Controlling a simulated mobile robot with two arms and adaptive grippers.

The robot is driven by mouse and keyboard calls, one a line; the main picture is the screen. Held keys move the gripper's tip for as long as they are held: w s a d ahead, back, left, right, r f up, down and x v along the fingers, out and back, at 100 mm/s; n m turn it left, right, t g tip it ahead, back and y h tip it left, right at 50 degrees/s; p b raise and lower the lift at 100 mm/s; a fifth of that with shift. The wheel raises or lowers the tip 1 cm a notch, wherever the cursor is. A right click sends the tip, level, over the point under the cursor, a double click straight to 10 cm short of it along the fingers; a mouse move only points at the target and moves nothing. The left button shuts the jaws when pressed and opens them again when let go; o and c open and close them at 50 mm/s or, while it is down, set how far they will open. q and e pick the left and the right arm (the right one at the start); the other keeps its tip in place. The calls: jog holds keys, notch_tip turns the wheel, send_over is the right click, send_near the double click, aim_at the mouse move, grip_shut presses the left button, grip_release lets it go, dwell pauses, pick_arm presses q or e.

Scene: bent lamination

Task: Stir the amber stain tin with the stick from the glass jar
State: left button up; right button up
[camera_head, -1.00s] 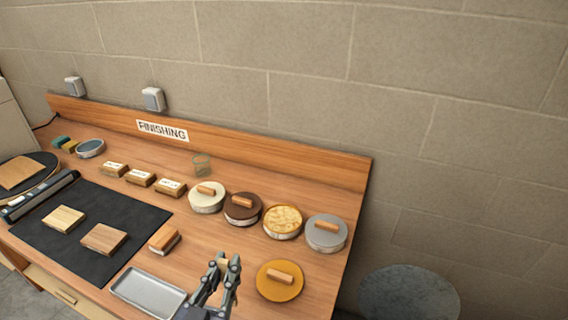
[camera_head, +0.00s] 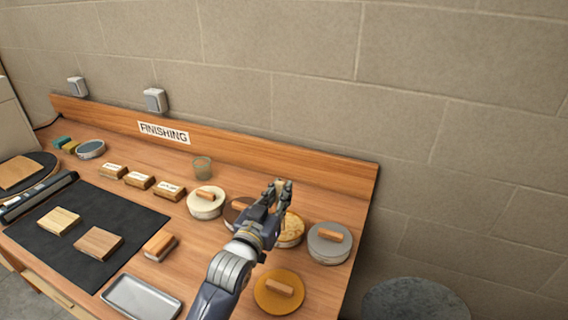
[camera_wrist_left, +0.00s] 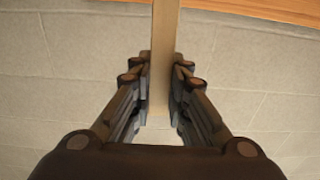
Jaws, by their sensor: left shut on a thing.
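The open amber stain tin (camera_head: 292,232) has mottled golden contents and stands in the row of tins, partly hidden by my left gripper. My left gripper (camera_head: 280,187) is in front of and above this tin in the head view. It is shut on a flat pale wooden stick (camera_wrist_left: 163,45), which runs between its fingers in the left wrist view. The stick's lower end is hidden in the head view, so I cannot tell whether it touches the stain. The glass jar (camera_head: 201,168) stands near the back board, and no stick shows in it. My right gripper is not in view.
A cream-lidded tin (camera_head: 206,206), a brown-lidded tin (camera_head: 234,210) and a grey-lidded tin (camera_head: 329,246) flank the amber one. An amber lid (camera_head: 279,293) lies in front. A metal tray (camera_head: 143,298) and a black mat (camera_head: 125,225) are at left.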

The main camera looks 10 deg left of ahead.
pick_arm(q)
jog(key=w+r, duration=0.3)
jog(key=w, duration=0.2)
notch_tip(320, 180, down, 9)
jog(key=b, duration=0.6)
jog(key=shift+b, duration=0.3)
jog(key=shift+w+a+f, duration=0.1)
dwell(0.3)
